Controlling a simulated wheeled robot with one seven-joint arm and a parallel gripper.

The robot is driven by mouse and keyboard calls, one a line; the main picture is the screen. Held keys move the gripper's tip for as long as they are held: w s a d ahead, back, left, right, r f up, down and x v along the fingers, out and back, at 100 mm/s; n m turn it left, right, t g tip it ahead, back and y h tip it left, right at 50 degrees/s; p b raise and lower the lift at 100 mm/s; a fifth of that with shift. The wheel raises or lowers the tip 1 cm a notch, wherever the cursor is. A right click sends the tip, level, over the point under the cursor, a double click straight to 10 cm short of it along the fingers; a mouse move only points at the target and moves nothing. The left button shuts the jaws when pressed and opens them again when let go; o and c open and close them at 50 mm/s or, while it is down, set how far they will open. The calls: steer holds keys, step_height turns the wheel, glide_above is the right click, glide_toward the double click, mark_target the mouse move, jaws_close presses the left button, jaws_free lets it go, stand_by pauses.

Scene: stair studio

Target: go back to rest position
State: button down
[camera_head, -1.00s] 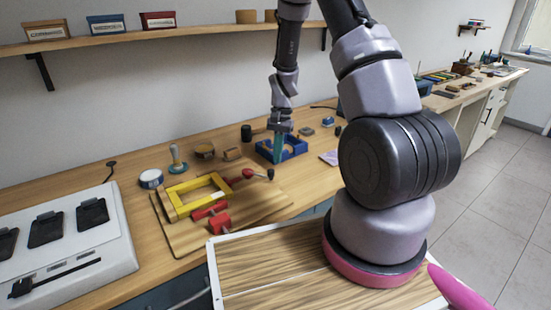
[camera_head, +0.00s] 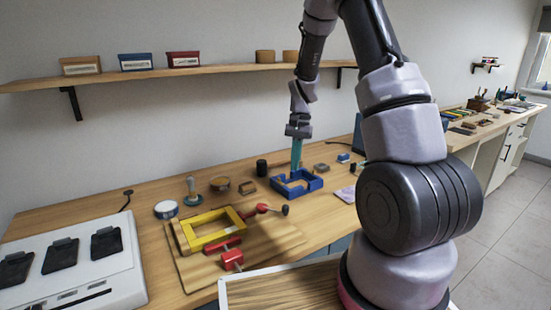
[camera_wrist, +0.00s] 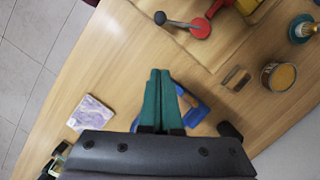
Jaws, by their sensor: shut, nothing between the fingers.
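My gripper (camera_head: 296,160) hangs from my raised arm with its teal fingers pointing down over the blue tray (camera_head: 308,186) on the wooden bench. In the wrist view the two teal fingers (camera_wrist: 159,78) lie together, shut with nothing between them. The blue tray (camera_wrist: 197,112) lies partly hidden behind the fingers there. From these views I cannot tell exactly how high the fingertips are above the tray.
A yellow frame (camera_head: 190,237) with red clamps (camera_head: 232,260) lies on a wooden board left of the gripper. A shelf (camera_head: 220,72) with small boxes runs along the wall above.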

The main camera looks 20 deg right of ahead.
steer(key=s+a+r+n+t, duration=0.1)
steer(key=s+r+t, duration=0.1)
steer(key=s+r, duration=0.45)
steer(key=s+r+n+t, duration=0.1)
steer(key=s+r+t, duration=0.15)
steer(key=r, duration=0.75)
steer(key=s+a+r+n+t, duration=0.1)
steer(key=s+r+t, duration=0.1)
steer(key=s+r, duration=0.5)
steer(key=s+r+t, duration=0.3)
steer(key=s+r, duration=0.2)
steer(key=s, duration=0.1)
steer(key=shift+s+a+r+n, duration=0.2)
steer(key=shift+s+r+n, duration=0.05)
steer(key=shift+s+n, duration=0.05)
